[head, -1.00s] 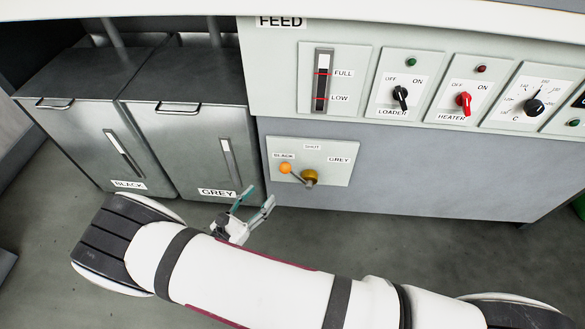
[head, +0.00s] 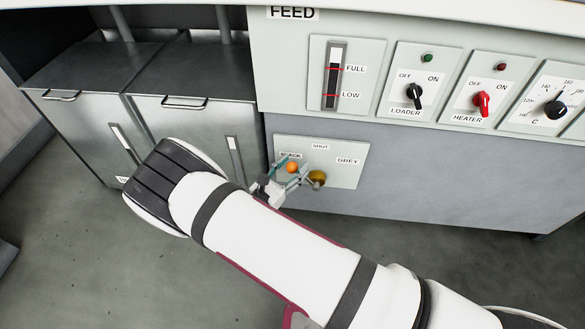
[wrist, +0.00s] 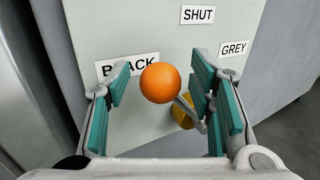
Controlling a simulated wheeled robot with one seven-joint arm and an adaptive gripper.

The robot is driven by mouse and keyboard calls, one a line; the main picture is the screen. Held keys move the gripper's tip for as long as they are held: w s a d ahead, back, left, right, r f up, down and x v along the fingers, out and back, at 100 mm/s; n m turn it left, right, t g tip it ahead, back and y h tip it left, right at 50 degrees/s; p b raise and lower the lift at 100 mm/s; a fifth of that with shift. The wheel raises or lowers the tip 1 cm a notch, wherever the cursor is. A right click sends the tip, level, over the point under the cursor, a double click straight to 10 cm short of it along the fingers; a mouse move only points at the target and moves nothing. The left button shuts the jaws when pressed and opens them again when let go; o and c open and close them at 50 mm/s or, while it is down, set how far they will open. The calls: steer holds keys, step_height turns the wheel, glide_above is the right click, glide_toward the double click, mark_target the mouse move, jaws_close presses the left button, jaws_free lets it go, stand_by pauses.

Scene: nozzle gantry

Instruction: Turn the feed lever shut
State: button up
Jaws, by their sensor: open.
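The feed lever has an orange ball knob (head: 292,168) on a thin grey rod from a brass hub (head: 317,178), on a pale plate (head: 345,176) labelled BLACK, SHUT and GREY. The lever points left, to the BLACK label. In the wrist view the orange knob (wrist: 160,83) covers part of the BLACK label, and the hub (wrist: 184,117) is partly hidden behind the right finger. My gripper (head: 285,173) is open at the knob. In the wrist view its teal-padded fingers (wrist: 162,100) stand on either side of the knob, with gaps showing.
The control panel above carries a level gauge (head: 334,75), a black LOADER knob (head: 414,92), a red HEATER knob (head: 482,101) and a temperature dial (head: 556,109). Two metal bins (head: 75,115) stand left of the plate. The floor in front is bare.

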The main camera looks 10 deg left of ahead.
steer(key=shift+w+d, duration=0.1)
steer(key=shift+w, duration=0.1)
jaws_close()
steer(key=shift+r, duration=0.1)
